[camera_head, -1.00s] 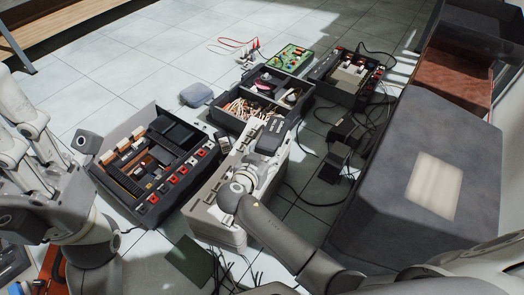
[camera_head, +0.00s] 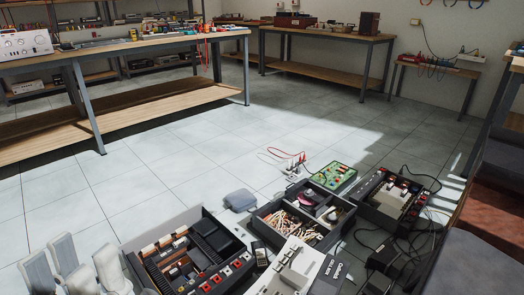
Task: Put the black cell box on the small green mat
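The black cell box (camera_head: 328,274), with pale lettering on it, is at the bottom edge of the head view. It lies at the right side of a pale grey slotted unit (camera_head: 287,268), and its lower part is cut off. I cannot tell whether it rests on that unit. My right gripper is not in view.
A black tray of parts (camera_head: 226,238), a divided parts box (camera_head: 264,212), a green circuit board (camera_head: 332,176) and a dark device (camera_head: 375,206) crowd the floor. Cables lie at right. The tiled floor behind is clear up to the workbenches (camera_head: 150,52).

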